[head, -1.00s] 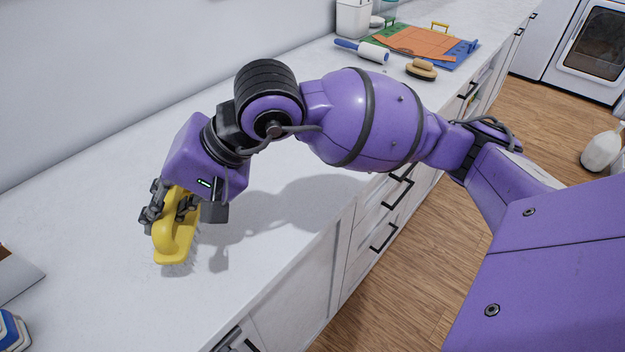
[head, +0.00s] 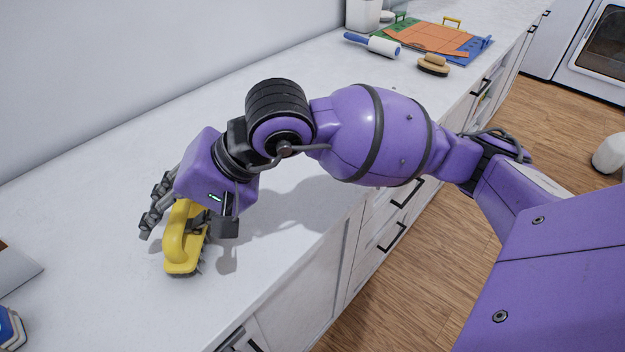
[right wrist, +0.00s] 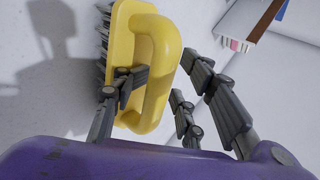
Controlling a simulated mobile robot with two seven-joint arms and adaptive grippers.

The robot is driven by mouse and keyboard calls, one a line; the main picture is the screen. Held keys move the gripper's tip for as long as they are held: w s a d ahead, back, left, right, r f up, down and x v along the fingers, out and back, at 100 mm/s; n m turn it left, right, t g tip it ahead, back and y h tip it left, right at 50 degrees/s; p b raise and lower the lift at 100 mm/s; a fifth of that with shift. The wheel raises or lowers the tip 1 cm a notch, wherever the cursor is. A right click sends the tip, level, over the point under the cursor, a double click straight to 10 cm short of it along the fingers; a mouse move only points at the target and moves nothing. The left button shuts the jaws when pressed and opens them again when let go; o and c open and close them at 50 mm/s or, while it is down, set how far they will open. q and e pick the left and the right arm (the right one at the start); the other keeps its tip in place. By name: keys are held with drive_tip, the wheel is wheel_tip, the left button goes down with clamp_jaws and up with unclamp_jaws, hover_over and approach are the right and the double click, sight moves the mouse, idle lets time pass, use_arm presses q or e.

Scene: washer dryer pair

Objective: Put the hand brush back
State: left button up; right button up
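The yellow hand brush (head: 182,248) with a looped handle sits bristles down on the white counter, at the lower left of the head view. It also shows in the right wrist view (right wrist: 165,55). My right gripper (head: 190,228) is over it with its fingers spread. In the right wrist view, one finger lies by the gap between the handle and the brush body. The other fingers stand apart from the handle on its outer side. Part of the brush is hidden under my gripper in the head view. My left gripper is out of view.
A blue-handled roller (head: 373,45), a wooden brush (head: 433,65) and a colored mat (head: 480,47) with orange sheets lie farther along the counter (head: 90,205). A blue and white object (head: 12,328) is at the lower left. The counter around the yellow brush is clear.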

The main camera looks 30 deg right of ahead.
drive_tip(key=shift+r, duration=0.1)
drive_tip(key=shift+d+r, duration=0.2)
drive_tip(key=shift+r, duration=0.15)
drive_tip(key=v, duration=1.1)
drive_tip(key=shift+s+r, duration=0.15)
drive_tip(key=shift+s, duration=0.05)
